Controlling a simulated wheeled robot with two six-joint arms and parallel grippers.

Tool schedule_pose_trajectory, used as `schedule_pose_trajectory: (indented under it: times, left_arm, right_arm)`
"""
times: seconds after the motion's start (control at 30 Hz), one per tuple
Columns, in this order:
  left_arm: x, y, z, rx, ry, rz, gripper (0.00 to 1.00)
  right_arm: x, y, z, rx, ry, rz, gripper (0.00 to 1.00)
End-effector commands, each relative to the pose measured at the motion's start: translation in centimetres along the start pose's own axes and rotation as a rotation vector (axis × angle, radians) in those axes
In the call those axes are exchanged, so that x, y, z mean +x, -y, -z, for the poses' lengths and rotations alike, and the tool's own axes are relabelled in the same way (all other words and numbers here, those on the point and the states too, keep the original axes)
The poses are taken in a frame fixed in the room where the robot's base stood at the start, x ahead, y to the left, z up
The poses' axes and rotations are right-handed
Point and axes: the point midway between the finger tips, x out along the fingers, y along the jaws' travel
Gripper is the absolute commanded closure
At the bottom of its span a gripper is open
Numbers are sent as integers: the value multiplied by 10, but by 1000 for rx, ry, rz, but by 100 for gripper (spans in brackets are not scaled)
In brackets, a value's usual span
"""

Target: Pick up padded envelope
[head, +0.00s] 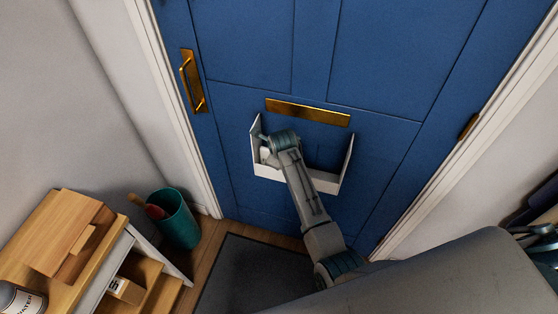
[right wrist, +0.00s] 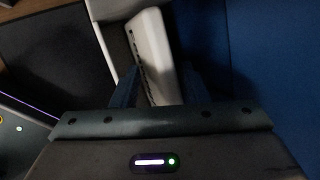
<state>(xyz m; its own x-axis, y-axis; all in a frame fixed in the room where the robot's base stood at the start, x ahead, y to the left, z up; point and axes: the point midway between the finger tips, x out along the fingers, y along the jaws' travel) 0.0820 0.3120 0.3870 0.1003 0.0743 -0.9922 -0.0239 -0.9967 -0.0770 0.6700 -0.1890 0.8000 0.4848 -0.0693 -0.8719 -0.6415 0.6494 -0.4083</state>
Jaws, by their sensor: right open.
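A pale, padded-looking packet, likely the padded envelope (right wrist: 150,45), stands on edge in the right wrist view, with small dark marks along one side. A small white patch shows beside my wrist in the head view, but I cannot tell whether it is the envelope. A white, open-topped letter holder (head: 327,184) is fixed to the blue door below the brass letter slot. My right gripper (right wrist: 157,88) is open, its two dark fingers on either side of the packet's near end. In the head view my wrist covers the fingers inside the holder. My left gripper is not in view.
The blue door (head: 400,60) has a brass letter slot (head: 308,112) and a brass pull handle (head: 193,82). A teal bin (head: 177,225) stands left of the dark mat (head: 245,275). A wooden shelf unit (head: 75,255) with a bottle (head: 20,298) is at lower left.

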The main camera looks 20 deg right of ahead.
Motion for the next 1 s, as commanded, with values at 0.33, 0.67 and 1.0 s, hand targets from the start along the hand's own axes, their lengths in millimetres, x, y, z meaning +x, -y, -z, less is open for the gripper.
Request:
schedule_pose_trajectory:
  times: [0.33,0.67,1.0]
  left_arm:
    - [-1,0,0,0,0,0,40]
    - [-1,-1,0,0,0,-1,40]
    - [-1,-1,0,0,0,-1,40]
  right_arm:
    - [2,-1,1,0,0,0,60]
    - [2,-1,1,0,0,1,100]
    - [1,2,0,0,2,7,100]
